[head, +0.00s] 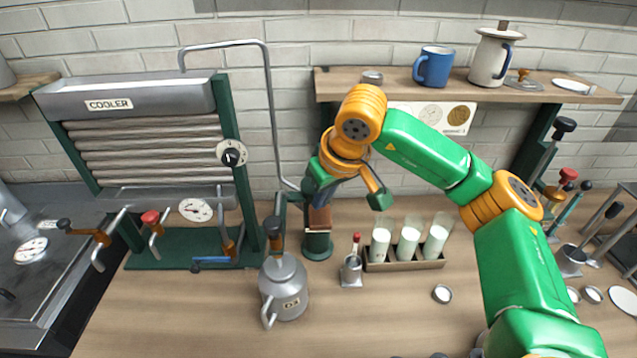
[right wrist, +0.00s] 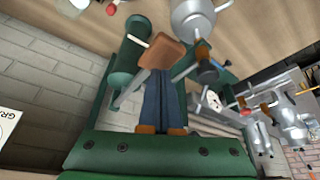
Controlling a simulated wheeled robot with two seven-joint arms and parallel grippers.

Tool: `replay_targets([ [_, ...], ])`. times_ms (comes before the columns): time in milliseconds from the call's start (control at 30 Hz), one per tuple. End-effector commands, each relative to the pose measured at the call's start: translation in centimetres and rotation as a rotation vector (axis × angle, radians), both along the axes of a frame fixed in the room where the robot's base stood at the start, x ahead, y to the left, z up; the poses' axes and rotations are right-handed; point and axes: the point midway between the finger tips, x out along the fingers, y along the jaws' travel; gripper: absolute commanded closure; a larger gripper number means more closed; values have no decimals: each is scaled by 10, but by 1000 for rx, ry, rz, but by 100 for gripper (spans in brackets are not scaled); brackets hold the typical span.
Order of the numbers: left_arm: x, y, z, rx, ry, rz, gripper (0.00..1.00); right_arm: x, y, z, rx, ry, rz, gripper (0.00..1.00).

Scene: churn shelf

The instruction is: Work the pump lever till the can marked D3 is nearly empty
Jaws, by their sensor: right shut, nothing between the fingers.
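The grey metal can (head: 285,290), its small label apparently reading D3, stands upright on the counter below the cooler's right side. It also shows at the top of the right wrist view (right wrist: 195,14). The green pump (head: 317,246) stands right of the can, against the back. A brown block, apparently the pump lever's grip (head: 319,220), shows at my right gripper's fingertips. My right gripper (head: 322,200) is shut and empty, its fingers pointing down at this grip (right wrist: 166,52); whether they touch it I cannot tell. The can's milk level is hidden. My left gripper is out of view.
The cooler (head: 130,98) with its pipes, dial and taps stands left. A shelf (head: 400,92) hangs above my right arm. The counter's front middle is clear.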

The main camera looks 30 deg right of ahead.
Motion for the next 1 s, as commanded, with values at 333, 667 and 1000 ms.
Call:
replay_targets([
  [333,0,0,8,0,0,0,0,0,0,12,1,-2,0,100],
  [667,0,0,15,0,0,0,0,0,0,48,1,-2,0,100],
  [1000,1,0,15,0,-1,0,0,0,0,50,0,0,0,100],
])
